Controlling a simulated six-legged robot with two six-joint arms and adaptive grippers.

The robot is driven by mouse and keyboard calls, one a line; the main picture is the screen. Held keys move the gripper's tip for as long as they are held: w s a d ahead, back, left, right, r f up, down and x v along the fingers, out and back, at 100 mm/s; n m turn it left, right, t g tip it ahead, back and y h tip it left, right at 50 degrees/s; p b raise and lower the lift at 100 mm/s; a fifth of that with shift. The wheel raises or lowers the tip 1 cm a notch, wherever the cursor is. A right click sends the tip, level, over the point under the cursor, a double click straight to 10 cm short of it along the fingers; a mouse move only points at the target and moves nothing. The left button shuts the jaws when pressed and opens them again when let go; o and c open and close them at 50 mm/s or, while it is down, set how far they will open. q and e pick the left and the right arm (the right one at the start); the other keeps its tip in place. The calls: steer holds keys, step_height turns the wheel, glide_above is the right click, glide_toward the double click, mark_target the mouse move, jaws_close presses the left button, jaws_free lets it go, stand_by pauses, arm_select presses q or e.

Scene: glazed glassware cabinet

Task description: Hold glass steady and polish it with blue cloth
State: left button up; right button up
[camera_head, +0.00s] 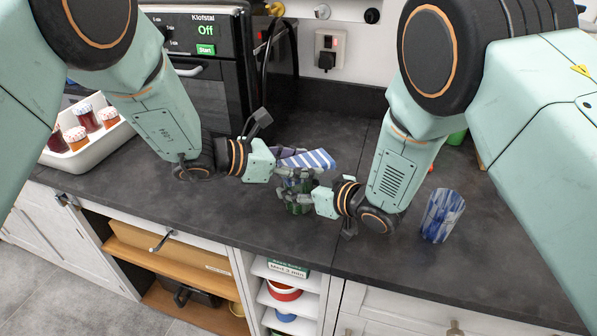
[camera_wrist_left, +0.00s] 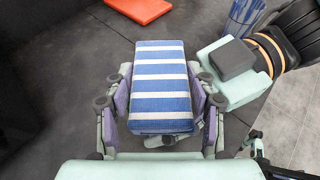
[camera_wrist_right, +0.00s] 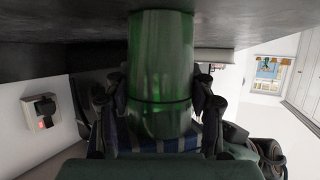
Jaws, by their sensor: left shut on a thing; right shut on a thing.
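The blue-and-white striped cloth (camera_head: 308,159) is a folded pad in my left gripper (camera_head: 286,168). In the left wrist view the cloth (camera_wrist_left: 160,85) sits between both fingers (camera_wrist_left: 160,112). The green glass (camera_wrist_right: 160,60) shows large in the right wrist view, between the fingers of my right gripper (camera_wrist_right: 157,108). Its base appears to be against the dark countertop. In the head view my right gripper (camera_head: 302,197) is shut around the glass, just below the cloth, and the fingers hide most of it. Striped cloth shows at the glass's far end in the right wrist view; contact is unclear.
A blue-and-white patterned tumbler (camera_head: 441,216) stands right of my right wrist. A white tray (camera_head: 98,143) with several jars is at the left. A black oven (camera_head: 212,75) stands behind. An orange-red flat thing (camera_wrist_left: 137,9) lies on the counter. The counter's front edge is close.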

mark_target(278, 164)
arm_select(q)
steer(key=shift+s+a, duration=0.1)
steer(key=shift+a, duration=1.8)
steer(key=shift+d, duration=0.95)
steer(key=shift+d+f, duration=0.1)
steer(key=shift+d, duration=1.2)
steer(key=shift+r, duration=3.55)
